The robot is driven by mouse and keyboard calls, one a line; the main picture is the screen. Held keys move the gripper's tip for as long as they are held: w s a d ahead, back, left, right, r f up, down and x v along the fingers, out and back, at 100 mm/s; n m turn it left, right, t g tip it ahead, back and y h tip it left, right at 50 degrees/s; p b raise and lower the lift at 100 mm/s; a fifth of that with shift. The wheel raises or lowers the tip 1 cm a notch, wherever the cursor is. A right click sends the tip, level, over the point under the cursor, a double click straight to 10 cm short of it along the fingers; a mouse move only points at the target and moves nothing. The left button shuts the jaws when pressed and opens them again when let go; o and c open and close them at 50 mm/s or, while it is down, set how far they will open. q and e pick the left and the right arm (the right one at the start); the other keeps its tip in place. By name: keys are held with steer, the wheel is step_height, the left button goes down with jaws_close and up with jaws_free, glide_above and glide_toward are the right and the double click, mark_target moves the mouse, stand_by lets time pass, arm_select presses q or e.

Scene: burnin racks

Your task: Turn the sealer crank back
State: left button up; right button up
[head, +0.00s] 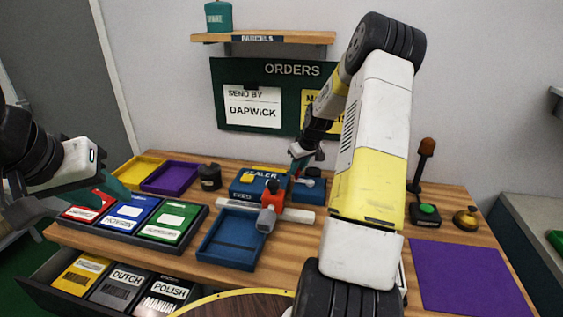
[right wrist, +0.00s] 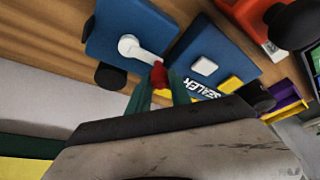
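The blue sealer (head: 258,186) stands at the back middle of the table. It also shows in the right wrist view (right wrist: 190,62). Its crank is a white arm (right wrist: 138,50) on a blue block, ending in a red knob (right wrist: 159,76). My right gripper (head: 300,160) reaches down to the crank from behind my large arm. In the right wrist view its teal fingers (right wrist: 160,86) sit on both sides of the red knob and appear closed on it. My left gripper (head: 112,188) hangs over the red packet at the left; its fingertips are partly hidden.
A tray (head: 195,231) holds red, blue and green packets. A purple mat (head: 465,278) and a green button (head: 428,210) are at the right. My right arm hides part of the table.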

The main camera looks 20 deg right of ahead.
steer(key=o, duration=0.4)
steer(key=v, duration=0.7)
steer(key=shift+s+r, duration=0.2)
steer(key=shift+r, duration=0.15)
steer(key=s+a+r, duration=1.2)
steer(key=r, duration=0.3)
steer(key=s+a+r, duration=0.1)
steer(key=s+a, duration=0.1)
steer(key=s, duration=0.4)
steer(key=s+a+r+m+t, duration=0.1)
steer(key=s+a, duration=0.2)
steer(key=s, duration=0.3)
steer(key=s+a+r+m+y, duration=0.1)
steer(key=s+a, duration=0.2)
steer(key=s, duration=0.4)
steer(key=shift+a+t, duration=0.2)
steer(key=shift+t, duration=0.2)
